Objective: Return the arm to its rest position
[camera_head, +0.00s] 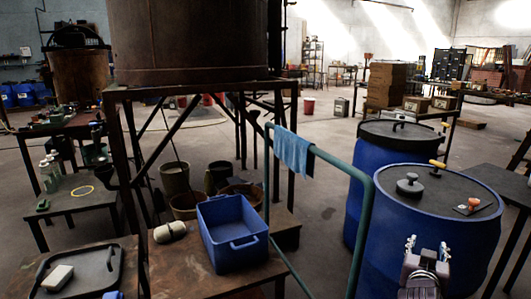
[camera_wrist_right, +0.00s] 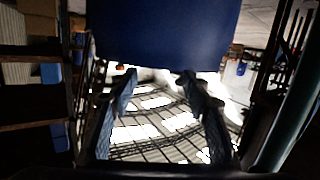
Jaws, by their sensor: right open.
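My right gripper (camera_head: 427,246) is in the lower right of the head view, pointing up, in front of the near blue drum (camera_head: 385,225). In the right wrist view its two fingers (camera_wrist_right: 157,78) stand apart with nothing between them. A blue surface (camera_wrist_right: 165,35), likely the drum's side, fills the top of that view, beyond the fingertips. I cannot tell the exact gap between gripper and drum. My left gripper is not in view.
The drum's dark lid holds a grey knobbed weight (camera_head: 410,184) and an orange-topped item (camera_head: 474,203). A green rail (camera_head: 366,225) with a blue cloth (camera_head: 293,152) stands left of the drum. A blue tub (camera_head: 236,250) sits on a low table. A dark table (camera_head: 500,182) is at right.

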